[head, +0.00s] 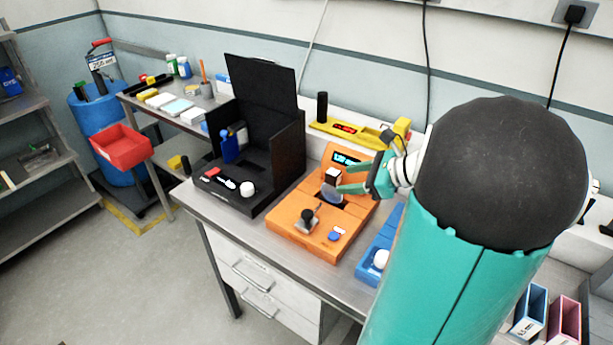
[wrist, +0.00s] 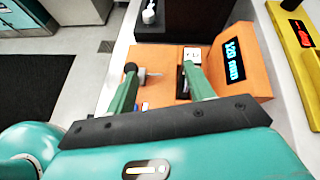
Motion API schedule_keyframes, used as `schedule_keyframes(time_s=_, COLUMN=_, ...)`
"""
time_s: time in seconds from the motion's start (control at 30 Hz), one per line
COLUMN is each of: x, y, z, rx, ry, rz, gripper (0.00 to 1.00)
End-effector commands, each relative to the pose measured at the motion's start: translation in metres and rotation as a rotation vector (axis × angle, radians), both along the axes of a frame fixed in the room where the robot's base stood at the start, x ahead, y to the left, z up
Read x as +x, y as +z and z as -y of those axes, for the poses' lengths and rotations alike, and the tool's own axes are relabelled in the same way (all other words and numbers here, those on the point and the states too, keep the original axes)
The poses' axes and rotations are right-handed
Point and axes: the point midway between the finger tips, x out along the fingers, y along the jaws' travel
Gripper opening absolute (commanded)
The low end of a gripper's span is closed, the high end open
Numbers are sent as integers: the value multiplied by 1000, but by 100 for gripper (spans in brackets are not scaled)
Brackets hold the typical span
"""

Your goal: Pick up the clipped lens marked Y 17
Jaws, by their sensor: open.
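An orange device (head: 290,232) with a lit display stands on the bench; it also shows in the wrist view (wrist: 165,62). A greyish translucent disc (head: 331,194), which looks like the lens, is over its dark recess beside my lower finger. No Y 17 mark is readable. My gripper (head: 340,178) is open above the device, its green fingers spread and pointing left. In the wrist view my gripper (wrist: 158,76) has one finger at each side of the orange top. I cannot tell whether a finger touches the disc.
A small white block (head: 332,176) stands by the fingertips. A post with a dark knob (head: 308,217) rises from the device's front. A black open-lidded box (head: 270,150) is to the left, a blue device (head: 375,255) to the right and a yellow device (head: 345,130) behind.

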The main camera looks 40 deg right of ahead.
Motion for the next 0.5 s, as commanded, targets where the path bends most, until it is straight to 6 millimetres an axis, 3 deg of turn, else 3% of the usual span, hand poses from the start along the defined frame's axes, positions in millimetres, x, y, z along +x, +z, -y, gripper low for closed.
schedule_keyframes(time_s=0.03, x=-7, y=-3, z=21, rx=64, ry=-73, rz=17, gripper=53)
schedule_keyframes(time_s=0.1, x=-13, y=-3, z=39, rx=126, ry=-144, rz=37, gripper=53)
schedule_keyframes(time_s=0.2, x=-16, y=-4, z=53, rx=174, ry=-194, rz=56, gripper=53)
schedule_keyframes(time_s=0.33, x=-5, y=-9, z=51, rx=187, ry=-203, rz=60, gripper=53)
schedule_keyframes(time_s=0.5, x=25, y=-22, z=40, rx=185, ry=-199, rz=58, gripper=53)
